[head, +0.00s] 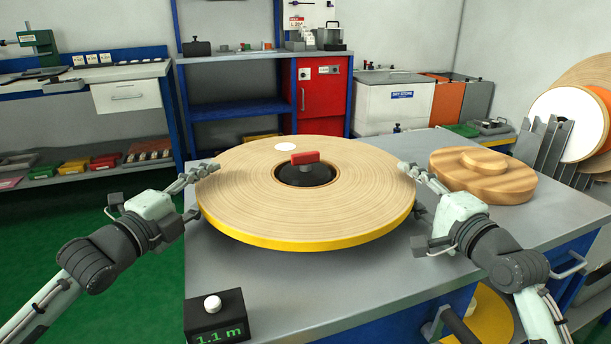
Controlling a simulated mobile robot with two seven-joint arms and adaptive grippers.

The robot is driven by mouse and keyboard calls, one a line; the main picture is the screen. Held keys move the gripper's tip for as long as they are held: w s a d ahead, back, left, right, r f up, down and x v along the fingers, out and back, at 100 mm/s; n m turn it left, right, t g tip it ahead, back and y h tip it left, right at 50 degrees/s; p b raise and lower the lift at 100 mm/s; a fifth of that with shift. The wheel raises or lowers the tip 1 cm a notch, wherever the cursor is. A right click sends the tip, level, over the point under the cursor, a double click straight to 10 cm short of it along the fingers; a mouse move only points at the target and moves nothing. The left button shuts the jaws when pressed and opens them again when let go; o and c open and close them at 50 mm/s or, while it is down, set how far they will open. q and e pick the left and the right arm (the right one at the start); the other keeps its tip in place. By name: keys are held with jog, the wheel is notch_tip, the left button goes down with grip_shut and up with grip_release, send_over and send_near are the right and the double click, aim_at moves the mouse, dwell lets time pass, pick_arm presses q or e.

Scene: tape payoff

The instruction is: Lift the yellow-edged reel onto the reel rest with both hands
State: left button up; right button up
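The yellow-edged reel (243,196) is a wide, pale, wound disc lying flat over the grey bench, its yellow edge showing at the front. A black hub (304,175) with a red lever (305,158) sits in its centre. My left gripper (207,170) is at the reel's left rim and my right gripper (408,168) at its right rim; the fingertips overlap the rim in view. I cannot tell whether they grip it, and any lower fingers are hidden. A light wooden rounded block (482,180), possibly the reel rest, stands on the bench to the right.
A black counter box (216,318) reading 1.1 m stands at the bench's (330,292) front left. Upright metal plates (548,150) and leaning discs (570,118) are at the far right. A blue shelf and red cabinet (322,95) stand behind.

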pick_arm(q)
jog(key=shift+w+d, duration=0.35)
jog(key=shift+w, duration=0.2)
pick_arm(e)
jog(key=shift+w+a, duration=0.2)
jog(key=shift+w, duration=0.4)
pick_arm(q)
grip_shut()
pick_arm(e)
grip_shut()
